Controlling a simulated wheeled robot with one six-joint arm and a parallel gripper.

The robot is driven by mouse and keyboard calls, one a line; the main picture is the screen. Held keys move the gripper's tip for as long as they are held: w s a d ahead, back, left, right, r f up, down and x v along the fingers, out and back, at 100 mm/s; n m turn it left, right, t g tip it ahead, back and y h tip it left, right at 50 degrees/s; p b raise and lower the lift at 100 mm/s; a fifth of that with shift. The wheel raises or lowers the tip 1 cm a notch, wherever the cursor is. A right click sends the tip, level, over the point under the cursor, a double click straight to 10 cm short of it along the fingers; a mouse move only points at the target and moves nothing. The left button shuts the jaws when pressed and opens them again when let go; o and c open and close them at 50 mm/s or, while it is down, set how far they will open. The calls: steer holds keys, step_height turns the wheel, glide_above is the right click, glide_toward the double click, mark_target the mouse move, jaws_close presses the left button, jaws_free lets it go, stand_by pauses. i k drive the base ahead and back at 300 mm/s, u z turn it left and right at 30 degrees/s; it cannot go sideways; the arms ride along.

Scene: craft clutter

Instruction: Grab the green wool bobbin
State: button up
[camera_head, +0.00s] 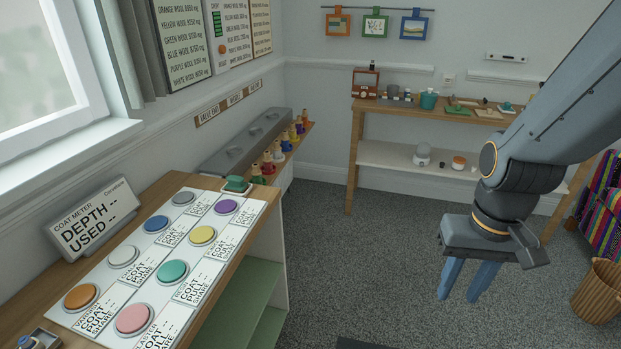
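A row of small colored bobbins (279,152) stands on a narrow wooden ledge by the left wall. A small green one (257,174) shows at the near end of the row; it is too small to tell for sure that it is the green wool bobbin. My gripper (459,297) hangs at the right, pointing down over the grey carpet, well apart from the row. Its two blue fingers are apart with nothing seen between them.
A left counter holds a panel of colored round buttons (172,272), with a green-topped item (237,184) at its far end. A wooden table (440,111) with craft items stands at the back. A wicker basket (600,290) is at the right. Carpet between is clear.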

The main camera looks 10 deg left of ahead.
mark_target(256, 173)
steer(key=z, duration=0.55)
steer(key=i, duration=1.7)
steer(key=u, duration=1.4)
steer(key=i, duration=0.8)
steer(key=u, duration=0.7)
steer(key=i, duration=0.5)
